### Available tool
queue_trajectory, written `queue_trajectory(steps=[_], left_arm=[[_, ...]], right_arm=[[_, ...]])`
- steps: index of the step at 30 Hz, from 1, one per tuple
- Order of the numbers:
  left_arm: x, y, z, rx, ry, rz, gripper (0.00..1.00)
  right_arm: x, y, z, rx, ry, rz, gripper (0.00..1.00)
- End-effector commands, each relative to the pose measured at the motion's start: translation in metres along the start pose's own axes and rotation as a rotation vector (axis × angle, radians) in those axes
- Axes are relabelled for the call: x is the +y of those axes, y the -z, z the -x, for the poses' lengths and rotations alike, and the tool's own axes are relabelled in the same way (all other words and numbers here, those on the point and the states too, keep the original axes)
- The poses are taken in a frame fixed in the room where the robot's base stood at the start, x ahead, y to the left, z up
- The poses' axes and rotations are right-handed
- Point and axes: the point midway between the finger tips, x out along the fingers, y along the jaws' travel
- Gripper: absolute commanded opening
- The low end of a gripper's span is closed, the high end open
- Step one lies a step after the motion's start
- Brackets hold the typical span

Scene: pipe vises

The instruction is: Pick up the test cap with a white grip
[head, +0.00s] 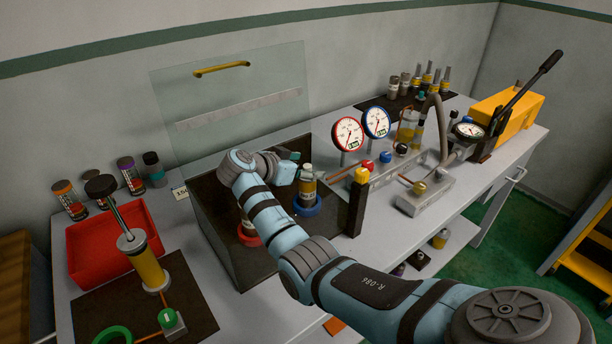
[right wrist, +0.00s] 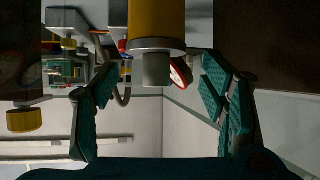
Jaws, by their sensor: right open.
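A yellow cylinder (head: 308,188) with a pale, whitish top stands upright in a blue ring (head: 309,208) on the dark block. Its pale top (right wrist: 156,69), greyish in shade, shows above a grey collar in the right wrist view, which looks upside down. I take this to be the test cap with a white grip, though its colour is not certain. My right gripper (head: 290,165) is just left of that top; its open, teal-padded fingers (right wrist: 155,103) appear either side of it, with gaps. My left gripper is not in view.
A clear panel (head: 240,105) stands behind. A yellow-topped dark post (head: 357,205) and two gauges (head: 347,134) are close on the right. A red tray (head: 88,262) lies left.

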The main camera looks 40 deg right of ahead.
Motion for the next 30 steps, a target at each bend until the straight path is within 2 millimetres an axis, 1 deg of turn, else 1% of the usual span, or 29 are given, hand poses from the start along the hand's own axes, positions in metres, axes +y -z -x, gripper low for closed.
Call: queue_trajectory(steps=[1, 3, 7, 8, 12, 20, 27, 30], left_arm=[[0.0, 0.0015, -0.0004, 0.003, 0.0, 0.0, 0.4], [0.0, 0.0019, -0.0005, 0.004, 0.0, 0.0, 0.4], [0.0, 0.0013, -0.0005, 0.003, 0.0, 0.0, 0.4], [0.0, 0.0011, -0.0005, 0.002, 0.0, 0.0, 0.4], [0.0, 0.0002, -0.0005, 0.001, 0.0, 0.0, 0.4], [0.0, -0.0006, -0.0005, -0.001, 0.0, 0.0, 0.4], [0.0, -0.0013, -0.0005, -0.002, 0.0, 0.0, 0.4], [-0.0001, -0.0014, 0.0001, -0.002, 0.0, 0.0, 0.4]], right_arm=[[0.0003, -0.0004, -0.0057, -0.001, -0.001, 0.0, 0.66], [0.0, -0.0005, -0.009, -0.001, 0.001, -0.001, 0.66], [-0.0001, -0.0006, -0.0086, -0.001, 0.001, -0.001, 0.66], [-0.0001, -0.0006, -0.0086, -0.001, 0.001, -0.001, 0.64], [-0.0001, -0.0007, -0.0083, -0.001, 0.001, -0.001, 0.42], [0.0001, -0.0011, -0.0083, -0.002, 0.0, 0.0, 0.0], [0.0003, -0.001, -0.0081, -0.002, -0.001, 0.001, 0.0], [0.0001, 0.0035, -0.0057, -0.002, -0.001, 0.0, 0.0]])
